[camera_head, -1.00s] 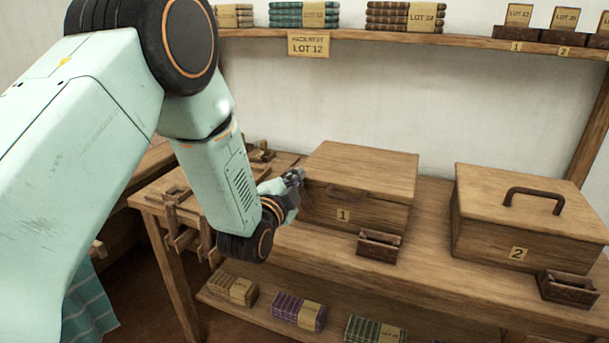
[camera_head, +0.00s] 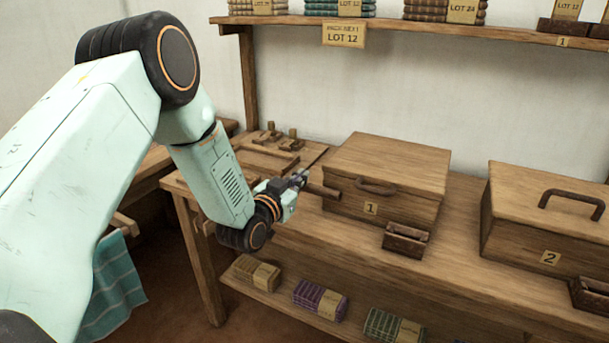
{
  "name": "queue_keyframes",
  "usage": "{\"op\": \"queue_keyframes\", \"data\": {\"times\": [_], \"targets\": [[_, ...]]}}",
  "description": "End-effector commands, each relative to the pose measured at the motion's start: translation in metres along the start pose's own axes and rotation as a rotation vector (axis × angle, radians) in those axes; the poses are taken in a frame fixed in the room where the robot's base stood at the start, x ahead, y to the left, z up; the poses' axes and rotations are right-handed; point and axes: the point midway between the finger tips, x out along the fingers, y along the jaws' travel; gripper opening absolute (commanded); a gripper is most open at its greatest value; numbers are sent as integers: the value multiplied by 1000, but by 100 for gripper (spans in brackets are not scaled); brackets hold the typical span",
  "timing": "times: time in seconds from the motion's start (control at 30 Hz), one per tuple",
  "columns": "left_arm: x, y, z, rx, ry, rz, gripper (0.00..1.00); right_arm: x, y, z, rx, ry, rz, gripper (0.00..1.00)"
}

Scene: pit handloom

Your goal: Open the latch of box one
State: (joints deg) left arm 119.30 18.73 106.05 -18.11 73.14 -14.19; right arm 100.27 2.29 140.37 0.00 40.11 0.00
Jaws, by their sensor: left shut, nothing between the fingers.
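Box one (camera_head: 390,160) is a wooden box with a shut lid, a dark handle (camera_head: 376,187) at the lid's front edge and a "1" label (camera_head: 371,208) on its front. It stands on the bench. A brown peg-like piece (camera_head: 322,191) sticks out at its left side, close to my fingertips; I cannot tell whether this is the latch. My left gripper (camera_head: 300,179) is shut and empty, just left of box one. I cannot tell whether it touches the brown piece. My right gripper is not in view.
Box two (camera_head: 515,237) stands to the right with a handle on its lid. Small dark trays (camera_head: 405,240) sit in front of the boxes. Wooden tools (camera_head: 280,140) lie on the bench behind my gripper. Folded cloth bundles (camera_head: 320,299) lie on the lower shelf. A shelf (camera_head: 420,28) runs above.

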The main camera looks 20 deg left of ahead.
Motion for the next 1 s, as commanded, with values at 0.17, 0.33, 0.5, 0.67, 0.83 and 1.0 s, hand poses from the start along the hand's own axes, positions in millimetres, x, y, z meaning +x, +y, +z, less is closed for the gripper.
{"op": "queue_keyframes", "data": {"times": [0.17,0.33,0.5,0.67,0.83,1.0], "targets": [[0,-3,10,-82,-1,3,0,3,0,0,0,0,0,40],[1,-4,15,-78,0,3,0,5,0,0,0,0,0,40],[1,-4,17,-77,0,4,0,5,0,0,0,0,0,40],[1,-4,18,-77,-1,4,0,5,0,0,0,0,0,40],[1,-4,19,-77,-2,4,0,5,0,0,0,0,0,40],[0,-4,19,-77,-3,3,0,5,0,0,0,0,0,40]]}}
